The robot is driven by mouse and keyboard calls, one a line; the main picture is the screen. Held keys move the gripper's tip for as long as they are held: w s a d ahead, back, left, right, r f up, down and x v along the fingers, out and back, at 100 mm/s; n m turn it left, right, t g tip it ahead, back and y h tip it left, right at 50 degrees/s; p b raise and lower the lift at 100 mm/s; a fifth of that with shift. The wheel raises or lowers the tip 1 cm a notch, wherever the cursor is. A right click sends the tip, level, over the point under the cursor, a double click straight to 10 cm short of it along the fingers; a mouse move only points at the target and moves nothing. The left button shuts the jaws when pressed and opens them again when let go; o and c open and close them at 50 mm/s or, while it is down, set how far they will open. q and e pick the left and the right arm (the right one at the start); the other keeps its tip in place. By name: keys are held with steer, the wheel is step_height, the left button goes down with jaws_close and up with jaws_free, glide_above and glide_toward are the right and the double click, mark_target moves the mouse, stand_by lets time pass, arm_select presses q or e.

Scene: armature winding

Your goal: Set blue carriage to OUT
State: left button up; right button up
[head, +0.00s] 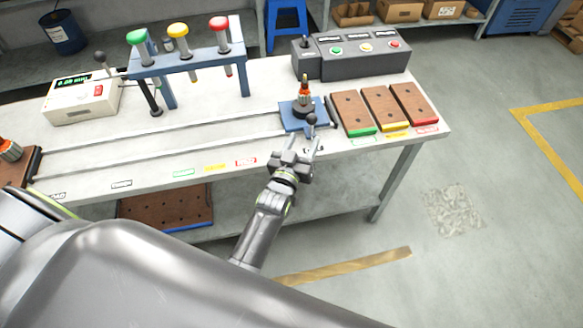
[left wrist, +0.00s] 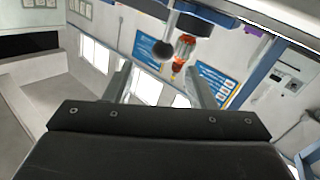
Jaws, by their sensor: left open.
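The blue carriage (head: 291,122) sits at the right end of the two rails. It bears an upright armature (head: 304,94) with an orange-copper body, which also shows in the left wrist view (left wrist: 184,47). A dark ball knob (head: 311,119) stands at the carriage's front right; it also shows in the left wrist view (left wrist: 162,50). My left gripper (head: 301,143) is open and empty at the table's front edge, just in front of the knob. In the left wrist view, the knob appears between the finger directions; contact is not visible. My right gripper is not in view.
The rails (head: 150,140) run left to a brown block (head: 18,168). Green-, yellow- and red-edged brown trays (head: 352,112) lie close right of the carriage. A button console (head: 352,52) stands behind. A blue frame (head: 190,62) with coloured knobs stands behind the rails. Small labels line the front edge.

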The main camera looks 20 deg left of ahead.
arm_select(q)
steer(key=s+p, duration=0.2)
steer(key=s, duration=0.6)
steer(key=shift+p, duration=0.3)
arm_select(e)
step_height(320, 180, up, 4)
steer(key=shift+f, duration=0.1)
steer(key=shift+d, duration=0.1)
